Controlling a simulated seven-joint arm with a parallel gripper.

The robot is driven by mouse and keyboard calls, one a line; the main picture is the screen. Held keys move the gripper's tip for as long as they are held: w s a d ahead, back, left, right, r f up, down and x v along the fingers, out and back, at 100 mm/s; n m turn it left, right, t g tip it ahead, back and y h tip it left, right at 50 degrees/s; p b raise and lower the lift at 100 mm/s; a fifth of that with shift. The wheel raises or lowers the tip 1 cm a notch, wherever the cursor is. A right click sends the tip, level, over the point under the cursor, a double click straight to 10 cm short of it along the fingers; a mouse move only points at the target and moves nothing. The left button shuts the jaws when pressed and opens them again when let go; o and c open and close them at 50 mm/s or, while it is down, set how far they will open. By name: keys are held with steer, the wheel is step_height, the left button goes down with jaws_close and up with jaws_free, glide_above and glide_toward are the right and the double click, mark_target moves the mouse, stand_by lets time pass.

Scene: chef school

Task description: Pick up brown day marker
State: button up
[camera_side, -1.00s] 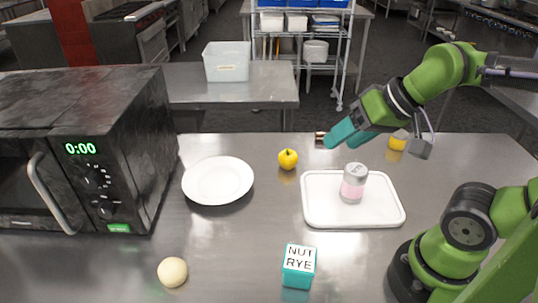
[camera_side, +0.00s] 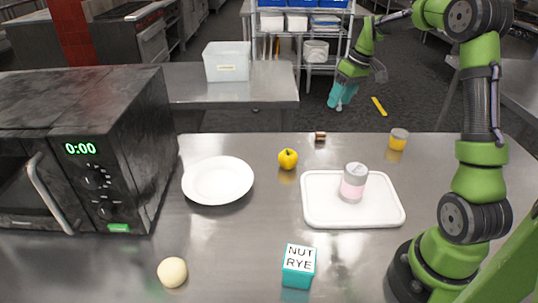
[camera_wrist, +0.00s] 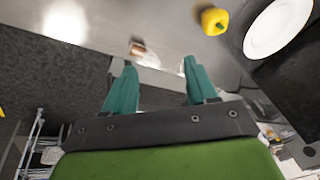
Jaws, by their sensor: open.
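A small brown piece (camera_side: 320,136), which looks like the brown day marker, lies near the far edge of the steel table. It also shows in the wrist view (camera_wrist: 138,48), beyond and between my fingertips, with a pale patch beside it. Any writing on it is too small to read. My gripper (camera_side: 341,97) has teal fingers and hangs above and past the far table edge, apart from the brown piece. In the wrist view its fingers (camera_wrist: 158,82) are spread with nothing between them.
A can (camera_side: 353,183) stands on a white tray (camera_side: 315,212). A yellow jar (camera_side: 398,140) stands at right, a microwave (camera_side: 130,160) at left. A thin yellow stick (camera_side: 379,106) shows beyond the table.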

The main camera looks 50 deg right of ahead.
steer(key=w+d+f+n+y, duration=0.15)
steer(key=d+f+n, duration=0.25)
steer(key=d, duration=0.4)
steer(key=n, duration=0.7)
glide_above(321, 133)
steer(key=s+d, duration=0.2)
steer(key=f, duration=0.8)
steer(key=shift+w+d, duration=0.15)
steer(key=shift+w, duration=0.1)
steer(key=shift+a+x, duration=0.2)
steer(key=shift+x, duration=2.45)
steer(key=shift+w, duration=0.1)
steer(key=shift+c, duration=0.4)
jaws_close()
